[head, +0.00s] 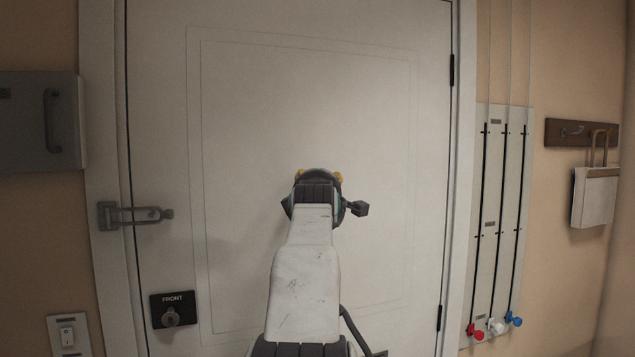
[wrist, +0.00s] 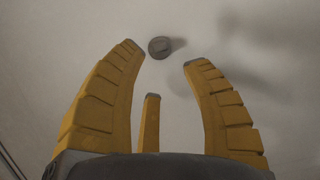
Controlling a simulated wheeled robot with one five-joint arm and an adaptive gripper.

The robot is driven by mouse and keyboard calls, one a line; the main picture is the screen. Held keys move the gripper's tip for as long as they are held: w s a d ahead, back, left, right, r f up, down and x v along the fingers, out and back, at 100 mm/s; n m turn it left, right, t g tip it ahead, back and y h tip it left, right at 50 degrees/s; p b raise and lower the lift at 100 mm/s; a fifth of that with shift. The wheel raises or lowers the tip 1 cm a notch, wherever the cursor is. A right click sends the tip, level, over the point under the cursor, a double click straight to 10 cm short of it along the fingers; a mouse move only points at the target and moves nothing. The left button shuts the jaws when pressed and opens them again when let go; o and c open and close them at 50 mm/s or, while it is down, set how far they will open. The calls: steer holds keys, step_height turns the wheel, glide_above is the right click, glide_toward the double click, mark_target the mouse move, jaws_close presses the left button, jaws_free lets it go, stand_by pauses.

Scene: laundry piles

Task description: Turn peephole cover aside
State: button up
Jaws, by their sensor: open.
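The peephole cover (wrist: 159,47) is a small round grey piece on the white door in the wrist view. It sits just beyond my gripper's fingertips, between the left and right fingers and nearer the left one. My gripper (wrist: 160,65) has yellow ribbed fingers, spread wide and empty, with a third finger at the lower middle. No finger visibly touches the cover. In the head view my arm reaches up to the middle of the door (head: 400,120), and my gripper's yellow fingers (head: 320,174) barely show past the wrist. The cover is hidden there behind my arm.
A latch (head: 135,215) and a lock plate marked FRONT (head: 174,309) are on the door's left side. A light switch (head: 68,334) and a grey box (head: 40,120) are further left. A panel with slotted tracks (head: 500,210) and a hook rack (head: 582,133) are at right.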

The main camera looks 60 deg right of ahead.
steer(key=p+x, duration=0.5)
steer(key=x, duration=0.2)
steer(key=shift+d+n, duration=0.2)
steer(key=shift+n, duration=0.2)
steer(key=shift+w, duration=0.1)
jaws_close()
stand_by(0.5)
